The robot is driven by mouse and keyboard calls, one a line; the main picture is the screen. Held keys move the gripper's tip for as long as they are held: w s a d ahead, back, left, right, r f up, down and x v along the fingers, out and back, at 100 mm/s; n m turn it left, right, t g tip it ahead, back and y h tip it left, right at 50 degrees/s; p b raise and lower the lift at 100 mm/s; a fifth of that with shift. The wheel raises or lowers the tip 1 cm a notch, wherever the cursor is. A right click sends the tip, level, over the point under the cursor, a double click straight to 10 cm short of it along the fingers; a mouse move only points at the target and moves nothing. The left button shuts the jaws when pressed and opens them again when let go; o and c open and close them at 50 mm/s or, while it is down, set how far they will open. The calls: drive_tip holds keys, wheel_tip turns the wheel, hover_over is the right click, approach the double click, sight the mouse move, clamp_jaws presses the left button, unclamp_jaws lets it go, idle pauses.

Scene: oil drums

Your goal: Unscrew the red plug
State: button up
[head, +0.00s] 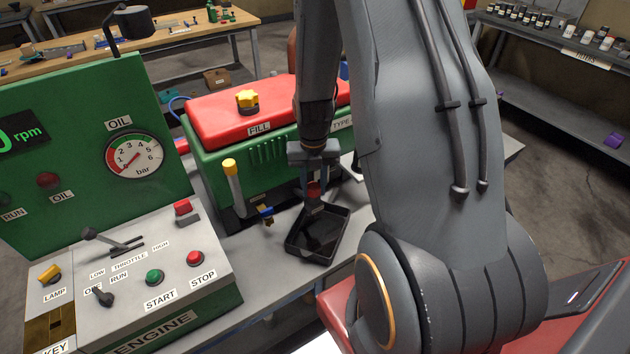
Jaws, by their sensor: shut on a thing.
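My gripper (314,180) points down at the front side of the green engine (258,160), right of its middle. Its fingers are shut on the red plug (313,189), which shows as a small red patch between them. The plug's thread and its seat are hidden, so I cannot tell how far it is screwed in. A black drain tray (327,249) stands on the bench just below and in front of the gripper. My arm hides the right end of the engine.
A yellow-topped dipstick (231,170) and a small blue-handled tap (265,213) are left of the gripper. The yellow fill cap (247,99) sits on the red cover (215,118). The control panel (215,282) stands at the left front.

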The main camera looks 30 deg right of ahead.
drive_tip(key=o, duration=1.1)
drive_tip(key=shift+o, duration=0.2)
drive_tip(key=m+p, duration=0.1)
drive_tip(key=m, duration=1.1)
drive_tip(key=shift+m+p, duration=0.3)
drive_tip(key=shift+m, duration=0.1)
drive_tip(key=m, duration=1.2)
